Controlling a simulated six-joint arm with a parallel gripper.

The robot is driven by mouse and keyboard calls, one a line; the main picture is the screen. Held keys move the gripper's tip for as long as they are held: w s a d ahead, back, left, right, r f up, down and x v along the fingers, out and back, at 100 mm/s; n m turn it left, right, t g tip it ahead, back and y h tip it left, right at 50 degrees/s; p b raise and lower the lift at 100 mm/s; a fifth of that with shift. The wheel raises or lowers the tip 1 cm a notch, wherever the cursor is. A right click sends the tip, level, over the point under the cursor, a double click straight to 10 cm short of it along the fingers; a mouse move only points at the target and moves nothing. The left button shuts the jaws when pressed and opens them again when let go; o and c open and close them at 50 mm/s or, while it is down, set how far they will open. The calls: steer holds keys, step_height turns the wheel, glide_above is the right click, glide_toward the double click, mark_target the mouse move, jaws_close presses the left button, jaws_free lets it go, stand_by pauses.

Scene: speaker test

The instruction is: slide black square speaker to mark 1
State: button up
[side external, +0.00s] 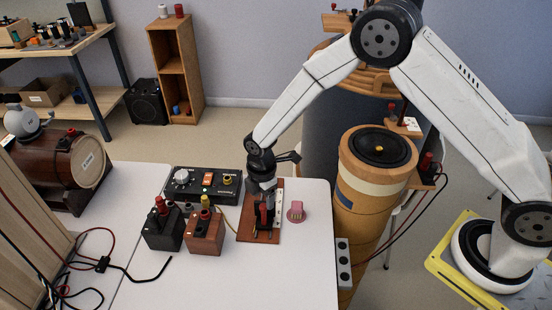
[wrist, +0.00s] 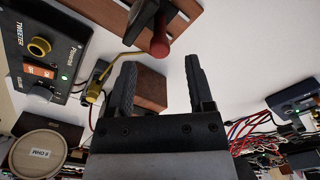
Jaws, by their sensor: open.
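A black, square-faced speaker-like box (side external: 146,102) stands on the floor beside the wooden shelf at the back left. A smaller black block (side external: 163,230) with red knobs sits on the white table; I cannot tell which one is the task's speaker. No mark numbered 1 is legible. My gripper (side external: 264,186) is low over a wooden switch board (side external: 246,226), far from the floor box and to the right of the black block. In the wrist view my gripper (wrist: 160,80) has its fingers apart. A brown block (wrist: 151,90) shows beyond the fingers; contact cannot be told.
A red-brown block (side external: 205,236) stands beside the black block. A black control panel (side external: 203,184) lies behind them. A pink disc (side external: 296,212) is right of the board. Loose cables (side external: 103,264) lie at left. The table's front right is clear. A wooden cylinder (side external: 372,210) stands beyond.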

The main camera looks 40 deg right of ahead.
mark_target(264, 206)
steer(key=shift+f, duration=1.6)
jaws_close()
stand_by(0.3)
